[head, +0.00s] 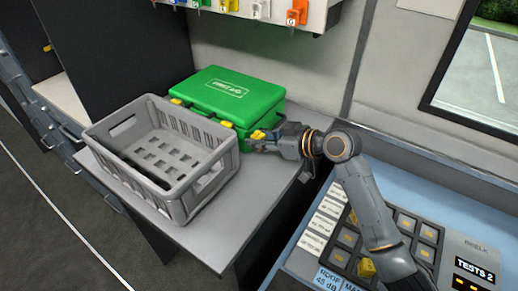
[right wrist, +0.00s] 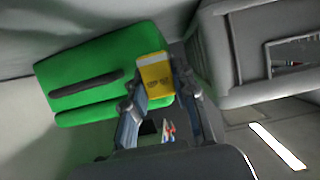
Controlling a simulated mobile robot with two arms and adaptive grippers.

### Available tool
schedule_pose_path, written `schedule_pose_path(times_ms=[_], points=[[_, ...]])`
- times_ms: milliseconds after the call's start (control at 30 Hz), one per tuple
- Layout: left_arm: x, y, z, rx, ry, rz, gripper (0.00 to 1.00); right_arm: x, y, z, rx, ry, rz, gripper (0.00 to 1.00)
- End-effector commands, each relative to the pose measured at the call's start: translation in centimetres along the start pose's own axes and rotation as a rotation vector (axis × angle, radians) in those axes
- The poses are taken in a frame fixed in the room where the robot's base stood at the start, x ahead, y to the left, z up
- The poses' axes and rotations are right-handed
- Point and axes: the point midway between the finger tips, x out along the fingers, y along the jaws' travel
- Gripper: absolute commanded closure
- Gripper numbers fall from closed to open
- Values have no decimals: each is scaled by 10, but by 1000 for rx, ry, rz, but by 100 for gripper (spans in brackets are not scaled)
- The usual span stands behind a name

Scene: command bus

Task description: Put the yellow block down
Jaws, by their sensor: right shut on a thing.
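My right gripper (head: 268,138) reaches in from the right in the head view, just in front of the green first aid case. It is shut on the yellow block (head: 257,134), which shows at its fingertips. My left gripper is not in view.
An empty-looking grey crate (head: 205,168) stands on the table, left of the gripper. The green case (head: 231,88) stands behind it. Bare tabletop lies right of the crate. A console (head: 384,232) with a yellow piece (head: 366,268) is at the lower right.

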Motion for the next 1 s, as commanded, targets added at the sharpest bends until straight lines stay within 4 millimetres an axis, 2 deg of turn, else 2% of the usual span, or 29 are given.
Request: schedule_pose_path(times_ms=[333,733,767,800,867,1000], points=[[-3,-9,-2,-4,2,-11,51,15,0,36,3,1,0,100],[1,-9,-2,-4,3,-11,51,18,0,43,0,1,1,100],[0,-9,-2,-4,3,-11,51,17,0,42,0,2,1,69],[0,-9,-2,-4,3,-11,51,17,0,41,0,1,1,61],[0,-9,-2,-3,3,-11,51,17,0,42,0,1,1,50],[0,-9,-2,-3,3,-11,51,17,0,42,0,1,1,50]])
